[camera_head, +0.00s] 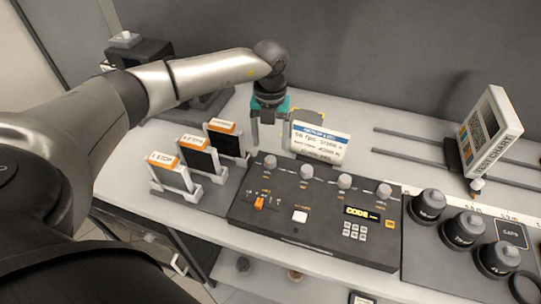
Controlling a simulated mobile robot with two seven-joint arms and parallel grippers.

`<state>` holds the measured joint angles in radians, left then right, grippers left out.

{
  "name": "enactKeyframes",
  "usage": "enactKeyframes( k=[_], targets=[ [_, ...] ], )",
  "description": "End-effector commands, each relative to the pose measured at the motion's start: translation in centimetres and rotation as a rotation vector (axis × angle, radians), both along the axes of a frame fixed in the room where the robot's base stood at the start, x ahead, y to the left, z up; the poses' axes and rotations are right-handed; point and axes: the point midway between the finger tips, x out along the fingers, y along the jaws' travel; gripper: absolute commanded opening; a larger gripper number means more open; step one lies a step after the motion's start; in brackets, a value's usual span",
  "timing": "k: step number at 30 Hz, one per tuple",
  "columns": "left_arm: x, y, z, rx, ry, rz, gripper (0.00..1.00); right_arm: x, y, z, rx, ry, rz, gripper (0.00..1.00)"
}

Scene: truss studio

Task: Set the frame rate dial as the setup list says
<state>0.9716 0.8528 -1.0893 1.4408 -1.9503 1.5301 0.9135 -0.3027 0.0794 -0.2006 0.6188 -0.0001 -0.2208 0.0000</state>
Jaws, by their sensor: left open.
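A dark control console (330,240) lies on the white table. A row of several silver knobs runs along its back half, among them the leftmost knob (270,161) and the rightmost knob (383,190). Their labels are too small to tell which is the frame rate dial. A white card (319,143) with a blue header stands behind the console. Its first line seems to mention fps, but the values are not clearly legible. My left gripper (269,132) points down behind the console's back left corner, left of the card. It is open and empty. My right gripper is out of view.
Three small cards with orange tops (198,155) stand in holders left of the console. Several black lens-like cylinders (463,230) stand on the right. A tilted white chart board (487,130) stands at the back right. A grey wall closes the back.

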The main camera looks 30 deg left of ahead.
Motion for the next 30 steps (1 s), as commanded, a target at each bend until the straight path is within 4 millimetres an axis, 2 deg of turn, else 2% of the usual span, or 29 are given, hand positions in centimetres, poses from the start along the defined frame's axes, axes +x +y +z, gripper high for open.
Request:
enactKeyframes(
  k=[3,9,15,23,30],
  targets=[
    [-0.1,-0.1,-2.6,-0.002,0.004,-0.001,0.72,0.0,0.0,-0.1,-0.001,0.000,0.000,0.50],
    [0.0,-0.1,-5.6,-0.003,0.002,-0.001,0.72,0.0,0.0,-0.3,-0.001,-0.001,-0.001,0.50],
    [0.0,-0.1,-6.8,-0.002,-0.001,-0.001,0.72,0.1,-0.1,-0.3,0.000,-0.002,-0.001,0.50],
    [0.0,-0.1,-6.8,-0.002,-0.001,-0.001,0.72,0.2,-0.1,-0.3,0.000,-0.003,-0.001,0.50],
    [0.0,-0.1,-6.8,-0.002,-0.001,-0.001,0.45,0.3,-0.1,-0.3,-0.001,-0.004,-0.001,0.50]
  ],
)
